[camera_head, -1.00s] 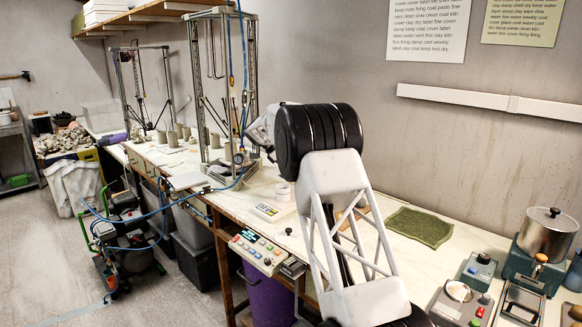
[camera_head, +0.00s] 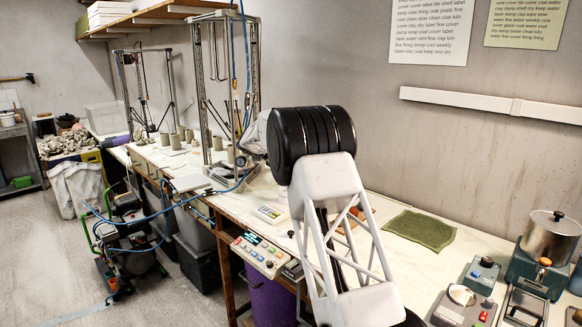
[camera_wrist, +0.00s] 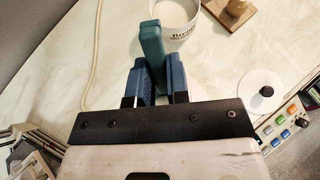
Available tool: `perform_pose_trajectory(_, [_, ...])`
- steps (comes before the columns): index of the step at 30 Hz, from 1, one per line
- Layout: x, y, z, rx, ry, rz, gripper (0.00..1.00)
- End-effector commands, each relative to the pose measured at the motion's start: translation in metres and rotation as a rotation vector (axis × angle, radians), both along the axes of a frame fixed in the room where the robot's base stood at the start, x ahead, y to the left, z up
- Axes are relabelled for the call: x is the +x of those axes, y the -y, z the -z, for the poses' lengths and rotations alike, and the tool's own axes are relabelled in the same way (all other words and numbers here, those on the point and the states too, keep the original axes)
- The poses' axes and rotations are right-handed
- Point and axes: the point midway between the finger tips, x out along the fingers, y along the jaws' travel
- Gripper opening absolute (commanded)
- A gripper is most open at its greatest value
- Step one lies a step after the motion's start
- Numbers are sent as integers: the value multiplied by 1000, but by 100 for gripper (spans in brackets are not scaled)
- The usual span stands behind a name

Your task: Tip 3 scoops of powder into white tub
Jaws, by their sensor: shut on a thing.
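My gripper (camera_wrist: 158,78) shows in the wrist view with its blue fingers shut on a teal handle (camera_wrist: 151,42), taken to be the scoop's. The handle points away from the wrist, towards the tub. The scoop's bowl and any powder in it cannot be made out. A white tub (camera_wrist: 181,36) with dark lettering stands just beyond and right of the handle, cut off by the top edge. Its inside looks pale; I cannot tell how much powder it holds. In the head view my own arm hides the gripper and the handle.
A white disc with a black knob (camera_wrist: 259,93) lies on the bench to the right, near a button panel (camera_wrist: 285,123). A pale cord (camera_wrist: 100,50) runs at left. A green cloth (camera_head: 420,229) lies on the bench.

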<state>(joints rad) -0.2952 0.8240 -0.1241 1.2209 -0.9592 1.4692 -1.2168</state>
Motion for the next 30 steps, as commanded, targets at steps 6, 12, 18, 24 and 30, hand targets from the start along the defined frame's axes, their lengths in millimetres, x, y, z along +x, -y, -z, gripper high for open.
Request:
perform_pose_trajectory(6, [-1, -7, -3, -133, 28, -74, 0])
perform_pose_trajectory(12, [-3, -13, -4, -242, 59, -136, 0])
perform_pose_trajectory(18, [-3, -15, -6, -303, 79, -167, 0])
perform_pose_trajectory(24, [-3, -15, -6, -302, 78, -166, 0])
perform_pose_trajectory(30, [-3, -14, -6, -296, 76, -162, 0])
